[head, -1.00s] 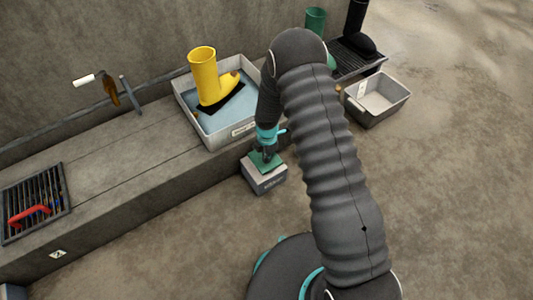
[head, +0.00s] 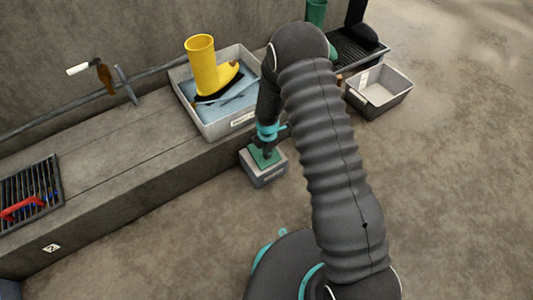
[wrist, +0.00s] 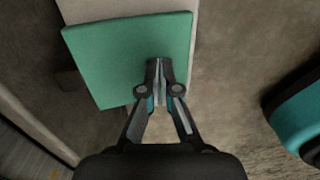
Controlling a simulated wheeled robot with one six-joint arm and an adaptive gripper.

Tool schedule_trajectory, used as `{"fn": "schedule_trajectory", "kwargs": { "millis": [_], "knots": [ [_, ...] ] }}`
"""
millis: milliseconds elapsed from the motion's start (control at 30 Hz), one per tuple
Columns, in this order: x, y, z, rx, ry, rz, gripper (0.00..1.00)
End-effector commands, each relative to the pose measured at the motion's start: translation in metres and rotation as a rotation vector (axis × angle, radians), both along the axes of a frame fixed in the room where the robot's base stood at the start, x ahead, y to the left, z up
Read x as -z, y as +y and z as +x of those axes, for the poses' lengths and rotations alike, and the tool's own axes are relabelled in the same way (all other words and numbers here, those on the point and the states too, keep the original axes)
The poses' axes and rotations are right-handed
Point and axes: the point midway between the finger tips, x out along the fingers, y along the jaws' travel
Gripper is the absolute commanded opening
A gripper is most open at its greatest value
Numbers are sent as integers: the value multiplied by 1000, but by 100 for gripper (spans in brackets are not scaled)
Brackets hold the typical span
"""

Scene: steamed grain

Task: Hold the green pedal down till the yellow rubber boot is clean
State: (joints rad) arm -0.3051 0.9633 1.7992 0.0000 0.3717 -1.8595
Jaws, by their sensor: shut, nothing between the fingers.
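The green pedal (head: 263,156) sits on a grey box (head: 267,174) on the floor in front of the ledge. In the wrist view the pedal (wrist: 110,50) fills the upper left. My gripper (wrist: 159,64) is shut and empty, its fingertips over the pedal's right part; they appear to touch it. In the head view my gripper (head: 268,150) points down at the pedal. The yellow rubber boot (head: 203,66) stands upright in a white tray of water (head: 213,132) on the ledge. A brown patch (head: 237,78) shows on its toe, and water jets show beside its sole.
A grate with a red handle (head: 22,208) lies on the ledge at left. A hook and a brown-and-white tool (head: 104,76) are near the wall. A grey bin (head: 378,98), a dark rack and other boots stand at right. The floor at lower right is clear.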

Motion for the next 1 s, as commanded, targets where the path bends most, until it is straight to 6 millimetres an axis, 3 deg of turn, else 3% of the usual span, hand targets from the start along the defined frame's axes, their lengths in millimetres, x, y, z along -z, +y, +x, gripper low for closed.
{"fn": "schedule_trajectory", "kwargs": {
  "millis": [300, 467, 1000],
  "knots": [
    [8, -3, -7, 1, 19, -6, 0],
    [0, -4, -9, 1, 19, -6, 0],
    [-98, -15, -23, -2, 0, 0, 0]
  ]
}}
